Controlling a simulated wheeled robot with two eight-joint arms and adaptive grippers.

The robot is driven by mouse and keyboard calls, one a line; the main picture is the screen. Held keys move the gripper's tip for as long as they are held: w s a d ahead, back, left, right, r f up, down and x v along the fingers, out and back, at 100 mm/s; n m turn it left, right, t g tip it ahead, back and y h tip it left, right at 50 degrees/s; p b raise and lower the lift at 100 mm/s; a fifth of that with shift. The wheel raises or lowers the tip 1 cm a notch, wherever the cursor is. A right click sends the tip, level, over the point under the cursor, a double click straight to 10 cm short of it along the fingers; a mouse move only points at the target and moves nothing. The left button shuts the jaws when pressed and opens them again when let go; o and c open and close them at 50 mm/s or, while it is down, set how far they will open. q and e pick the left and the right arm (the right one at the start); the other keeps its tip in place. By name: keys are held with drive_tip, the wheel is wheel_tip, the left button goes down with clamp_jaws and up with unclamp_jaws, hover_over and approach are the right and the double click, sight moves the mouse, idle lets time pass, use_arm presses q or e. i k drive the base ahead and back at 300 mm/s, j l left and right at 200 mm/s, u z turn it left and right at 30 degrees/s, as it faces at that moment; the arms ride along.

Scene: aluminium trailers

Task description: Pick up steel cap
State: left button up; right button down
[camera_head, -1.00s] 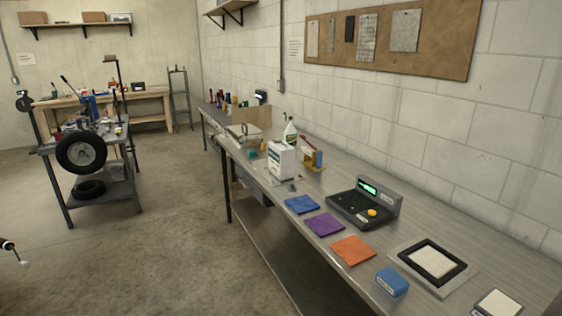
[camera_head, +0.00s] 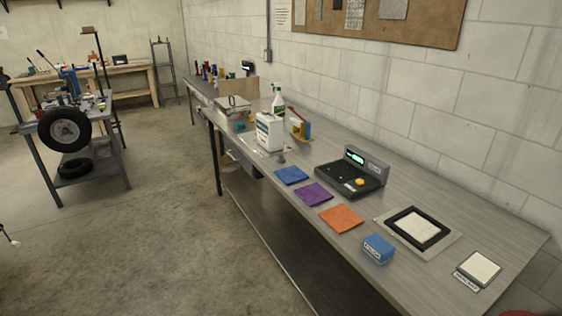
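A small grey metallic piece (camera_head: 281,159) sits on the metal workbench (camera_head: 345,150), just in front of the white jug (camera_head: 270,133). It may be the steel cap, but it is too small to be sure. Neither of my grippers shows clearly in the head view.
Blue, purple and orange squares (camera_head: 341,218) lie along the bench's front edge. Behind them is a black device with a green display (camera_head: 352,178). A blue block (camera_head: 378,248), a black-framed pad (camera_head: 418,227) and a pale pad (camera_head: 479,268) lie nearer. Open floor (camera_head: 170,230) is left of the bench.

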sight(281, 159)
drive_tip(key=i+j+z, duration=0.2)
drive_tip(key=i+j, duration=0.15)
drive_tip(key=i, duration=0.25)
drive_tip(key=i+j+z, duration=0.15)
drive_tip(key=i+j, duration=0.25)
drive_tip(key=i, duration=0.2)
